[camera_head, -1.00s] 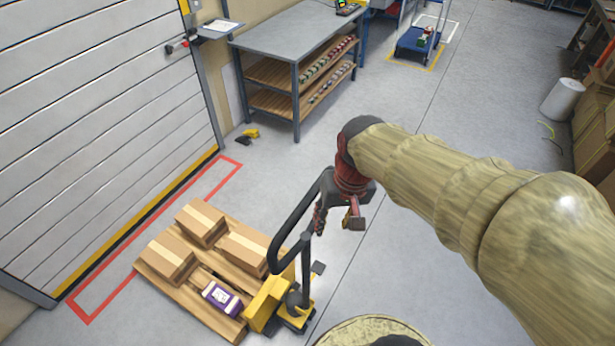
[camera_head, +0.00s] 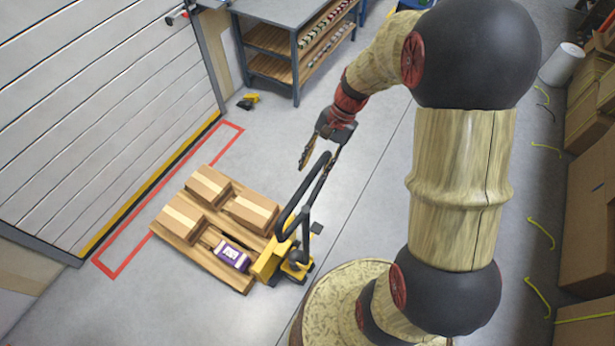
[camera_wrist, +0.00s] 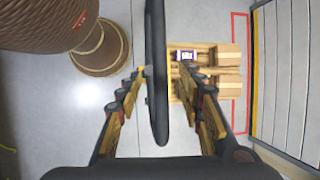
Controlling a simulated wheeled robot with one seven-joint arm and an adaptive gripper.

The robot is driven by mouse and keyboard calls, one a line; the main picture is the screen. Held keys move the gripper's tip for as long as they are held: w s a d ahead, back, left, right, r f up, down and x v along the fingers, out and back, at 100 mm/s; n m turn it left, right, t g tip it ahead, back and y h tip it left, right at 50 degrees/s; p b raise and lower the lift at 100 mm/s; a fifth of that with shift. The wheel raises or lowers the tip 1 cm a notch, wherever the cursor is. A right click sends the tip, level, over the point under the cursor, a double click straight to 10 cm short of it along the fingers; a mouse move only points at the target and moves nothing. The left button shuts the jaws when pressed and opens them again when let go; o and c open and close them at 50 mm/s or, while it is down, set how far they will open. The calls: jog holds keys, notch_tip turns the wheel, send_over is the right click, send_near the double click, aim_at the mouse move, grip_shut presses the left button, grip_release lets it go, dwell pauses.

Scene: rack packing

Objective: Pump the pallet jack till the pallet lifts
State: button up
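The yellow pallet jack (camera_head: 266,262) stands at the right end of the wooden pallet (camera_head: 208,264). Its dark looped handle (camera_head: 291,207) leans up towards my gripper (camera_head: 319,158). My gripper is open, with its fingers spread at the handle's upper end. In the wrist view the handle bar (camera_wrist: 157,80) runs between the two fingers, with a visible space on each side. Whether a finger touches it I cannot tell. Brown boxes (camera_head: 250,209) and a purple box (camera_head: 232,255) sit on the pallet. The pallet looks low to the floor; any gap beneath is too small to tell.
A red floor outline (camera_head: 226,139) runs along the closed shutter door (camera_head: 100,110) behind the pallet. A grey workbench (camera_head: 281,12) with shelves stands at the back. Cardboard boxes (camera_head: 590,230) line the right side. The floor right of the jack is open.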

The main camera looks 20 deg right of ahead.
aim_at(307, 183)
jog(key=shift+p+x, duration=0.3)
jog(key=shift+x, duration=2.85)
jog(key=shift+c, duration=0.9)
jog(key=c, duration=0.7)
grip_shut()
